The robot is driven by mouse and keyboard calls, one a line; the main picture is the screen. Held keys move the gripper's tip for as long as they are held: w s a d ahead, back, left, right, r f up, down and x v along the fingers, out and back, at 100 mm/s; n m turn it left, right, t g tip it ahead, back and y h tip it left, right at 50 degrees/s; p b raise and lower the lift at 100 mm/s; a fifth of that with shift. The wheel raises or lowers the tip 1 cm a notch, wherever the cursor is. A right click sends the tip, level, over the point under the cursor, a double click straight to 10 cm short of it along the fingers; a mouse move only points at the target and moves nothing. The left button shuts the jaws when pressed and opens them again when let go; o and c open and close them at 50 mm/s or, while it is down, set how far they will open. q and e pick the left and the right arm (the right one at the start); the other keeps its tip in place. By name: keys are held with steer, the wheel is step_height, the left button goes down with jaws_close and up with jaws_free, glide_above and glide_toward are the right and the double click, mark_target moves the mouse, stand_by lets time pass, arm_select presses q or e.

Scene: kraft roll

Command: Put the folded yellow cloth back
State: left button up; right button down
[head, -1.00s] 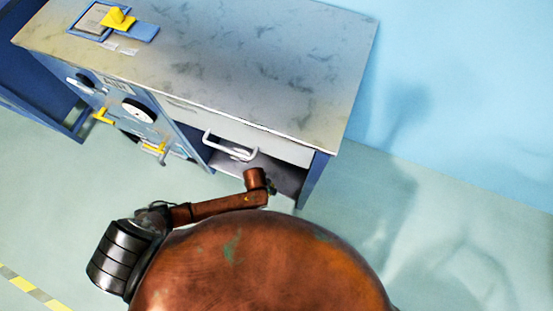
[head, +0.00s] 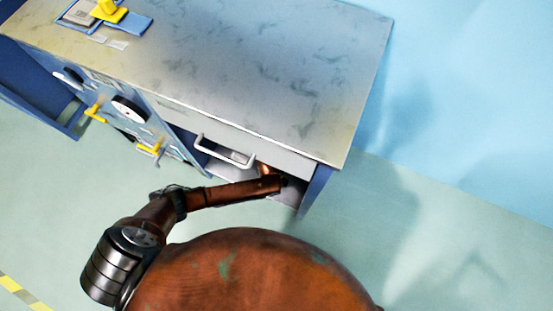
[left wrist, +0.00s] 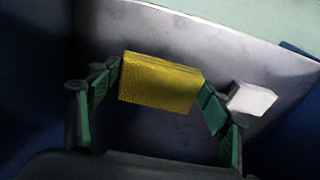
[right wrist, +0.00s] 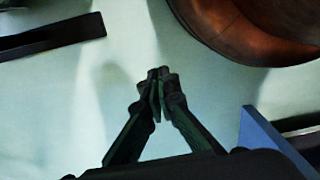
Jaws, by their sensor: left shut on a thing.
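The folded yellow cloth (left wrist: 160,82) is a thick ribbed block in the left wrist view. My left gripper (left wrist: 163,88) is shut on it, with one green finger at each end. The cloth is over a grey metal shelf (left wrist: 130,130); I cannot tell whether it touches it. In the head view my left arm reaches into the open bay under the counter (head: 286,195), below the white handle (head: 222,153). The gripper and cloth are hidden there. My right gripper (right wrist: 158,80) has its fingertips together, empty, over the floor in the right wrist view.
A white block (left wrist: 251,99) lies just right of the cloth on the shelf. The counter top (head: 260,60) is mostly clear, with a blue tray (head: 134,24) and a yellow item (head: 108,12) at its far left. Yellow handles (head: 95,113) stick out from the cabinet front.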

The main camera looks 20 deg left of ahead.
arm_select(q)
steer(key=w+f, duration=0.1)
steer(key=f+b, duration=0.1)
steer(key=w+f+b, duration=0.1)
steer(key=f, duration=0.1)
steer(key=shift+w+a, duration=0.15)
steer(key=shift+w, duration=0.2)
arm_select(e)
step_height(320, 180, up, 9)
steer(key=a, duration=0.1)
arm_select(q)
steer(key=shift+w+f+b, duration=0.25)
steer(key=shift+b, duration=0.3)
steer(key=shift+w+f+b, duration=0.3)
steer(key=shift+f, duration=0.05)
steer(key=f, duration=0.1)
steer(key=f+b, duration=0.2)
steer(key=shift+w+a+f, duration=0.1)
steer(key=shift+w+f, duration=0.05)
steer(key=shift+w, duration=0.1)
arm_select(e)
steer(key=w+a+f+t+y, duration=0.1)
steer(key=w+a+f+t, duration=0.1)
steer(key=w+a+f, duration=0.2)
steer(key=shift+w+f+y, duration=0.3)
steer(key=shift+w+f, duration=0.2)
steer(key=shift+w, duration=0.55)
steer(key=shift+a, duration=0.1)
arm_select(q)
steer(key=o, duration=1)
